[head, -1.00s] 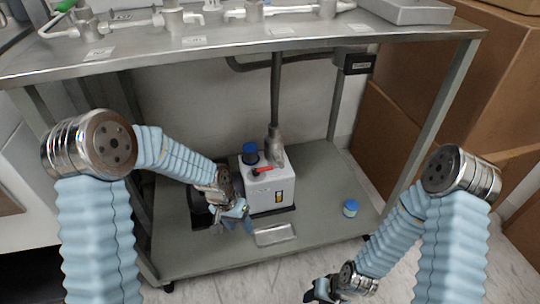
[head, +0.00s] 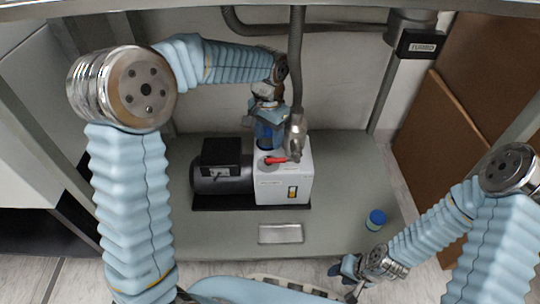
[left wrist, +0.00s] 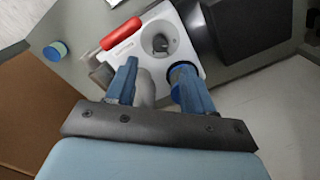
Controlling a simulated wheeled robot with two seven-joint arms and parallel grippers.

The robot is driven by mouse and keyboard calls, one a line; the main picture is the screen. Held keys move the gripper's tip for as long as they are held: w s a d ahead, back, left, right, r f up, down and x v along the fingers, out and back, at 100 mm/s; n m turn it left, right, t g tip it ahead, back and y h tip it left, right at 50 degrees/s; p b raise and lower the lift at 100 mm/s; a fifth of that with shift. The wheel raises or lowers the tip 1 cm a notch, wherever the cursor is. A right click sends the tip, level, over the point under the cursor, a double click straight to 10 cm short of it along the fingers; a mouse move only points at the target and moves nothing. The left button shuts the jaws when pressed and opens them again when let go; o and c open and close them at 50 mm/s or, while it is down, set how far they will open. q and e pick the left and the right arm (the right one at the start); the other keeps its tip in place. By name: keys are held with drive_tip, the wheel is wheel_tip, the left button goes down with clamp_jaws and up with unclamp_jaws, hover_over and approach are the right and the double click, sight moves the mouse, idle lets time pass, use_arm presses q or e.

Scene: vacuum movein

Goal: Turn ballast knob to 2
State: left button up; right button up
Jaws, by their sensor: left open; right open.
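The white pump (head: 272,189) stands on the lower shelf, with a red lever (head: 281,159) on top. In the left wrist view the grey round ballast knob (left wrist: 160,42) with a raised pointer sits on the pump's top face, beside the red lever (left wrist: 121,33). Any dial marks are too small to read. My left gripper (head: 268,127) is open above the back of the pump, its blue fingers (left wrist: 157,85) pointing toward the top; the knob lies beyond the fingertips. One finger overlaps the blue cap (left wrist: 183,72). My right gripper (head: 350,272) is open, low at the right, away from the pump.
A grey hose (head: 297,70) rises from the pump fitting near my left gripper. The black motor (head: 226,176) is left of the pump. A metal tray (head: 281,233) and a blue-lidded jar (head: 376,219) are on the shelf (head: 340,185). Cardboard boxes (head: 435,140) stand at right.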

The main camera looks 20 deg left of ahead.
use_arm(q)
wheel_tip(320, 180, down, 8)
drive_tip(key=shift+f+b, duration=0.1)
drive_tip(key=shift+b, duration=0.6)
clamp_jaws()
